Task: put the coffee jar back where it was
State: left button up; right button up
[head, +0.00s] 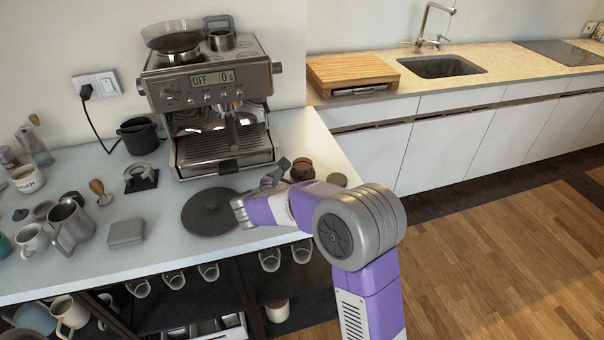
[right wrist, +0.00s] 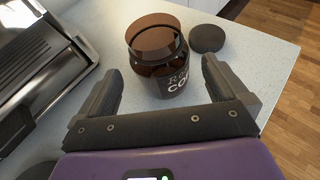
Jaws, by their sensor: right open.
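The coffee jar (head: 302,169) stands upright on the pale counter, right of the espresso machine. It is brown glass; in the right wrist view the jar (right wrist: 154,42) shows a dark label with partly readable white lettering. My right gripper (head: 276,173) is open beside the jar in the head view. In the right wrist view its two fingers (right wrist: 161,76) point toward the jar, one to each side, with nothing gripped. The jar's lower part is partly hidden by my arm in the head view. My left gripper is not in view.
A dark round disc (right wrist: 207,38) lies close to the jar, near the counter's right edge. The espresso machine (head: 220,110) stands to the left. A dark round mat (head: 205,212) lies in front of it. Mugs and tools crowd the counter's left side.

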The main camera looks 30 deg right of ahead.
jog(key=p+v, duration=0.1)
jog(key=v, duration=0.5)
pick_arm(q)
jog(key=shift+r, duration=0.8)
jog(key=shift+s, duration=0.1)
